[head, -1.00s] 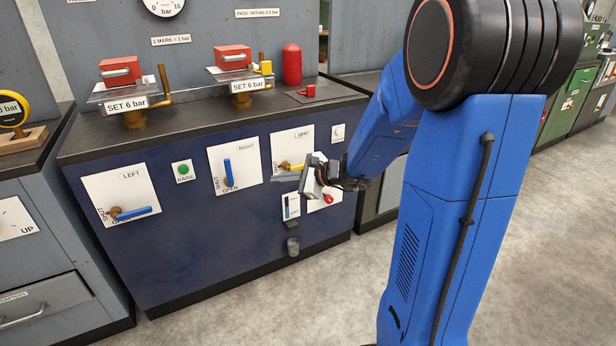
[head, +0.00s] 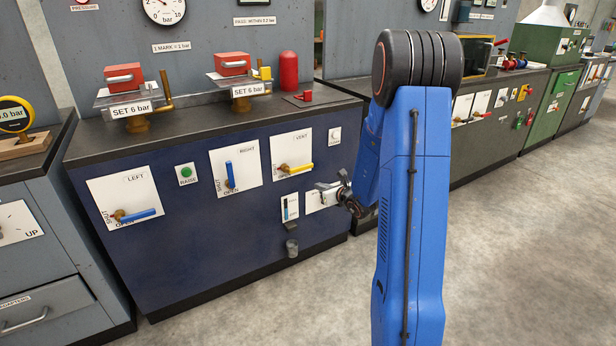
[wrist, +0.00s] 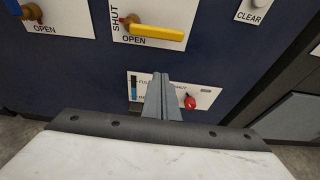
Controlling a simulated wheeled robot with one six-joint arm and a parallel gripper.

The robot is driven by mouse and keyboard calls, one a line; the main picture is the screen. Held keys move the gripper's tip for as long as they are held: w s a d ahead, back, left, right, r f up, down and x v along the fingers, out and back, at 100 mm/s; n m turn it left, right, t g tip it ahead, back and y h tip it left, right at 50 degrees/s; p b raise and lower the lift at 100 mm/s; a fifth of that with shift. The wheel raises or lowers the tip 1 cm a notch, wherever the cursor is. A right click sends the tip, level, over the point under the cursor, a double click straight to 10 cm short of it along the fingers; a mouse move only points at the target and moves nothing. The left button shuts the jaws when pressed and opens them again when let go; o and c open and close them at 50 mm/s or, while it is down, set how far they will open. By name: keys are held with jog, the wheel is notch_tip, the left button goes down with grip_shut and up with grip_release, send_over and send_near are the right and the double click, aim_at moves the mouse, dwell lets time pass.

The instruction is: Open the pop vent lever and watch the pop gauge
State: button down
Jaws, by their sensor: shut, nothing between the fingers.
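The yellow vent lever (head: 299,169) lies level, pointing right from its brass pivot on the white VENT plate (head: 291,140). In the wrist view the yellow lever (wrist: 157,33) shows above my fingers, with SHUT written upright at its left and OPEN below it. My gripper (head: 322,187) is shut and empty, below and right of the lever and apart from it. The wrist view shows my gripper (wrist: 160,78) over a small plate with a red knob (wrist: 190,102). A round bar gauge (head: 163,10) is on the back wall; its needle reading is too small to tell.
Two blue levers (head: 138,215) (head: 229,174) and a green button (head: 186,171) are on the same cabinet front. A CLEAR button (wrist: 251,9) is right of the vent plate. A small cup (head: 292,248) sticks out low. Floor at right is clear.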

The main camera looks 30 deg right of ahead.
jog(key=w, duration=0.9)
jog(key=shift+w+a+r, duration=0.2)
jog(key=shift+w+r, duration=0.05)
jog(key=shift+r, duration=0.15)
dwell(0.4)
jog(key=shift+d, duration=0.15)
